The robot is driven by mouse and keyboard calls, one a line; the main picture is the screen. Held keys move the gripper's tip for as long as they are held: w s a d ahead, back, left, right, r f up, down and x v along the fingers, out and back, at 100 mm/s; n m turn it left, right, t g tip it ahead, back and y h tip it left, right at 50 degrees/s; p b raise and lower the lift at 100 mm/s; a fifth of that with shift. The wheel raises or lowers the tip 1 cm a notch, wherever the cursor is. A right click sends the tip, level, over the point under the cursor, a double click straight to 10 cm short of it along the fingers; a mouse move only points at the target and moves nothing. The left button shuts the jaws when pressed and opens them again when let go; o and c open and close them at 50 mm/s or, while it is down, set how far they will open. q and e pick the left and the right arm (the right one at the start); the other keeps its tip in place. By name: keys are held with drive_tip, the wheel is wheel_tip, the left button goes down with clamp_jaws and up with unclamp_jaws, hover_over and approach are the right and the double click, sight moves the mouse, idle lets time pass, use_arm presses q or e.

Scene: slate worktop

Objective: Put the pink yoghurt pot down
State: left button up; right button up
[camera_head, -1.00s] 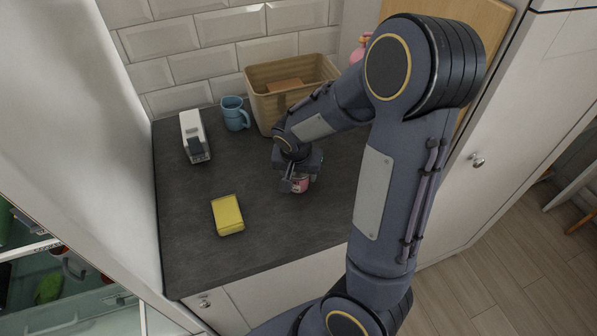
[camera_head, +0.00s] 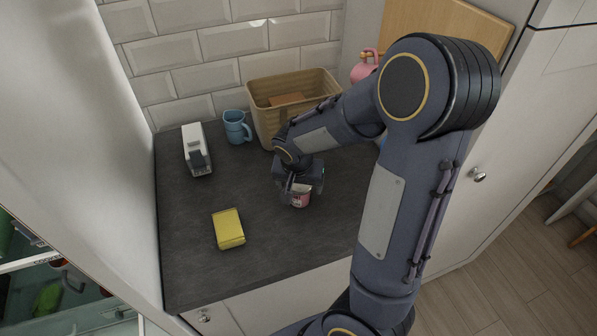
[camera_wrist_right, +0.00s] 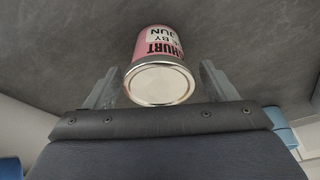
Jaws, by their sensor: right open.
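The pink yoghurt pot (camera_head: 300,199) stands on the slate worktop (camera_head: 270,247), right of the yellow block. My right gripper (camera_head: 299,190) is low over it, and its fingers partly hide the pot. In the right wrist view, the pot (camera_wrist_right: 155,45) shows its pink side, dark lettering and shiny round metal end. There the open fingers of the right gripper (camera_wrist_right: 157,80) stand on either side of the pot, with a gap at each side. My left gripper is not in view.
A yellow block (camera_head: 228,229) lies to the left of the pot. A white and black device (camera_head: 196,150), a blue mug (camera_head: 236,127) and a tan basket (camera_head: 262,118) stand along the back. A pink object (camera_head: 362,70) shows behind my arm. The worktop's front is clear.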

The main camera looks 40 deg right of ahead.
drive_tip(key=v, duration=1)
drive_tip(key=shift+r, duration=0.2)
drive_tip(key=s+a+r+n+t+y, duration=0.1)
drive_tip(key=s+a+n+t+y, duration=0.2)
drive_tip(key=s+a+n+y, duration=0.3)
drive_tip(key=s+a+n, duration=0.2)
drive_tip(key=s+a, duration=0.3)
drive_tip(key=s, duration=0.3)
drive_tip(key=shift+s+r, duration=0.35)
